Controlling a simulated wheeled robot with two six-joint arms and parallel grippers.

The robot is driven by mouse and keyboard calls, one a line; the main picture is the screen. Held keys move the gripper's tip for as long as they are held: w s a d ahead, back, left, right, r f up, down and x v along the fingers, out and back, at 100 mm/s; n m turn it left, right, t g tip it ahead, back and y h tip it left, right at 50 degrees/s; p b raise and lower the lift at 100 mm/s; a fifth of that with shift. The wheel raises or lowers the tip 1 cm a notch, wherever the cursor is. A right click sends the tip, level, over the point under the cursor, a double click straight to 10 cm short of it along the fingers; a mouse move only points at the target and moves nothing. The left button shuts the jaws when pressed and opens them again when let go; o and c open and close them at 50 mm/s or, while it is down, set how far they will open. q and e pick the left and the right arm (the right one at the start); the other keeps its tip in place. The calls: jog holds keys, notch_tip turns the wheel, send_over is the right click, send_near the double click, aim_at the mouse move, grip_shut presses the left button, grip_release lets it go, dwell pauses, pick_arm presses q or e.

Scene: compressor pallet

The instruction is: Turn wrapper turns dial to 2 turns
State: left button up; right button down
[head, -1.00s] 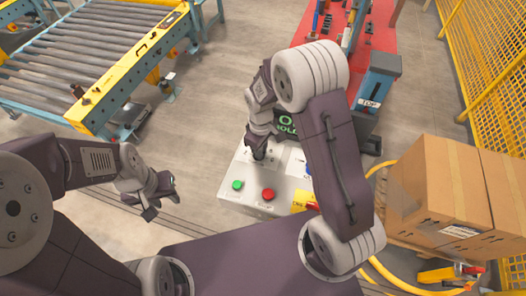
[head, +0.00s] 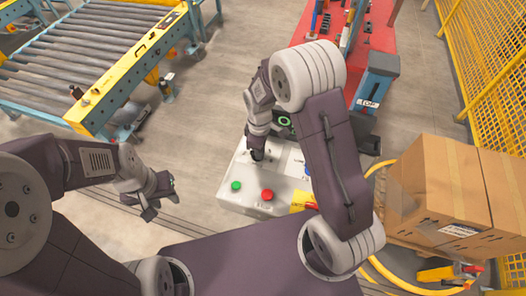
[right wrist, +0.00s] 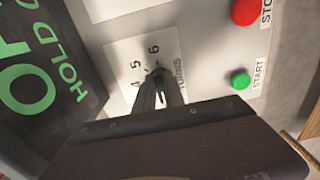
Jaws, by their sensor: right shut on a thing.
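The turns dial sits on the control box (head: 236,199), on a light label plate (right wrist: 117,62) marked TURNS. In the right wrist view the digits 4, 5 and 6 show around it. My right gripper (head: 257,155) is shut on the dial from above. Its fingers (right wrist: 158,82) cover the knob and the other digits, so I cannot read where the pointer stands. My left gripper (head: 151,201) is open and empty, left of the box and apart from it.
The box carries a green START button (head: 236,186) and a red STOP button (head: 267,195). A dark display (right wrist: 45,85) with green letters stands beside the dial. Cardboard boxes (head: 432,190) are on the right, a roller conveyor (head: 80,55) at upper left. Floor between is clear.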

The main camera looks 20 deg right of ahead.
jog(key=c, duration=1.7)
grip_release()
jog(key=shift+s+a+f, duration=0.1)
jog(key=shift+s+f, duration=0.05)
jog(key=shift+s, duration=0.2)
jog(key=shift+o, duration=1.3)
jog(key=shift+a, duration=0.15)
jog(key=shift+s+a+r, duration=0.1)
jog(key=shift+a+r, duration=0.1)
jog(key=shift+w+d, duration=0.2)
jog(key=shift+d, duration=0.05)
jog(key=shift+r, duration=0.2)
pick_arm(q)
jog(key=shift+s+a+f+b, duration=0.2)
jog(key=shift+a+f+b, duration=0.4)
jog(key=shift+f+b, duration=0.1)
pick_arm(e)
notch_tip(320, 180, up, 9)
jog(key=shift+s+a+f, duration=0.2)
jog(key=shift+s+a, duration=0.05)
jog(key=shift+s, duration=0.2)
pick_arm(q)
jog(key=shift+d, duration=0.1)
pick_arm(e)
jog(key=shift+d, duration=0.1)
